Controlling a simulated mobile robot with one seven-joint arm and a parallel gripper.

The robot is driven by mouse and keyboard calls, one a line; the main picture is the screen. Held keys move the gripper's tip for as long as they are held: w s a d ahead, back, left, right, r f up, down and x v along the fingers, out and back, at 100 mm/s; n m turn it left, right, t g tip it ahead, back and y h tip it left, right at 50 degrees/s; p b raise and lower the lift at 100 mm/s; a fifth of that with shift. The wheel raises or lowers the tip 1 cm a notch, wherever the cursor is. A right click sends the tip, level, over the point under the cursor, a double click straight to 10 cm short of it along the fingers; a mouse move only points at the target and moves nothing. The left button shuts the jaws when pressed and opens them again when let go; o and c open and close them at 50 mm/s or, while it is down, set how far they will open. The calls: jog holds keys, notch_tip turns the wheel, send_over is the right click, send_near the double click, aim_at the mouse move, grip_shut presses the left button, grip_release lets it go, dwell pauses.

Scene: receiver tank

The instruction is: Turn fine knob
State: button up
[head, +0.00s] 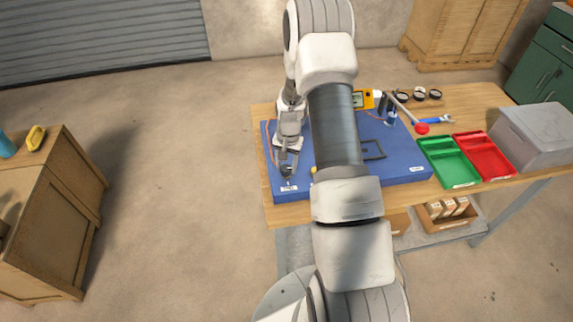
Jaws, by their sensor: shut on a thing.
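My gripper (287,175) is over the front left corner of the blue board (407,172) on the wooden workbench. It points down and is shut on a small dark knob, which I take for the fine knob. The fingers mostly cover the knob, and its turn angle cannot be made out. A small white label (289,188) lies just in front of the fingertips, its writing too small to read. My own arm hides the middle of the board.
Right of the board are a green tray (448,161), a red tray (483,155) and a grey box (535,135). A red-tipped lever (422,128), a yellow meter (364,99) and a blue-handled wrench (435,120) are near the back. Open floor lies left of the bench.

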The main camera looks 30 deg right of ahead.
aim_at(288, 168)
grip_shut()
jog(key=shift+f+n+b, duration=0.25)
jog(key=shift+n+b, duration=0.45)
jog(key=shift+b, duration=0.25)
jog(key=n+b, duration=0.1)
jog(key=n, duration=0.2)
jog(key=shift+r+b, duration=0.25)
jog(key=shift+b, duration=0.1)
jog(key=o, duration=1.2)
grip_release()
jog(key=shift+s+d+r+b, duration=0.1)
jog(key=shift+d+r+b, duration=0.1)
jog(key=shift+r, duration=4.2)
jog(key=shift+d+r+b, duration=0.1)
jog(key=shift+r+b, duration=0.1)
jog(key=shift+r, duration=4.15)
